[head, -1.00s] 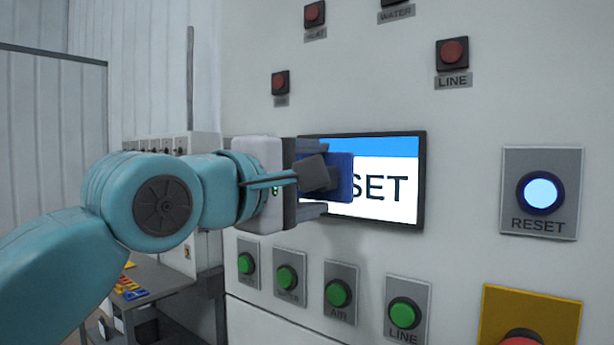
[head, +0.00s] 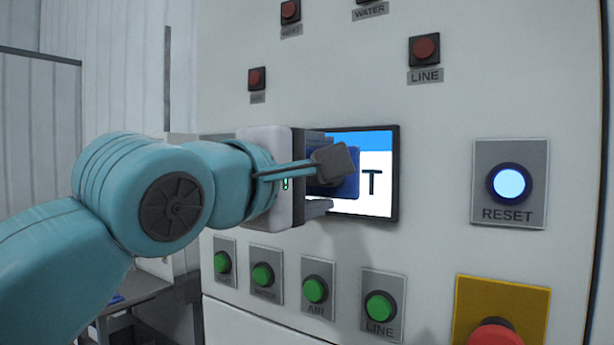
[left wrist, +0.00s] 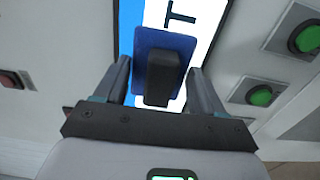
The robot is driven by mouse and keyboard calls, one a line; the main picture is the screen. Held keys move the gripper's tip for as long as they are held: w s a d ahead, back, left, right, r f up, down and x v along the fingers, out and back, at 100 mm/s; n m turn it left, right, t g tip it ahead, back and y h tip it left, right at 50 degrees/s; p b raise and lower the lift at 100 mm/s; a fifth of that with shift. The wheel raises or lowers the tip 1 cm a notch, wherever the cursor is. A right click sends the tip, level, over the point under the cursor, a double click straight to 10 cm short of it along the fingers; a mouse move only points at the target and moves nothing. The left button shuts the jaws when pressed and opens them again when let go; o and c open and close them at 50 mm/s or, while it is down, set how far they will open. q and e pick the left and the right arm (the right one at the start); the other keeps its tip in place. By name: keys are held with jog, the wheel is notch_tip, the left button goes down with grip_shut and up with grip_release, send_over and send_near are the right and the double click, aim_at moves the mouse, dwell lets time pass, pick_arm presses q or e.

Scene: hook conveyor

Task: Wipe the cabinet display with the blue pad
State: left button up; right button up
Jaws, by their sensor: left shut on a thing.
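The cabinet display (head: 378,207) is a dark-framed screen with a blue band over white. Only a black "T" of its lettering shows in the head view. My left gripper (head: 330,178) is shut on the dark handle of the blue pad (head: 352,190), in front of the display's left and middle part. In the left wrist view the blue pad (left wrist: 165,38) stands upright over the display (left wrist: 203,14), with the handle toward me. I cannot tell whether the pad's face touches the screen. My right gripper is not in view.
A lit RESET button (head: 508,184) is right of the display, with a red button on a yellow plate (head: 503,300) below it. Several green buttons (head: 316,289) line the cabinet below, and red ones (head: 425,48) above. A table (head: 135,290) stands at lower left.

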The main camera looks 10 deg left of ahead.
pick_arm(q)
jog(key=shift+w+a+r, duration=0.1)
jog(key=shift+w+a, duration=0.1)
jog(key=shift+a, duration=0.35)
jog(key=shift+w+a+p, duration=0.25)
jog(key=shift+a+p, duration=0.05)
jog(key=shift+a, duration=0.35)
jog(key=shift+w+a+p, duration=0.25)
jog(key=shift+a, duration=0.35)
jog(key=b+v, duration=0.2)
jog(key=v, duration=0.3)
jog(key=shift+s+a, duration=0.2)
jog(key=shift+s, duration=0.1)
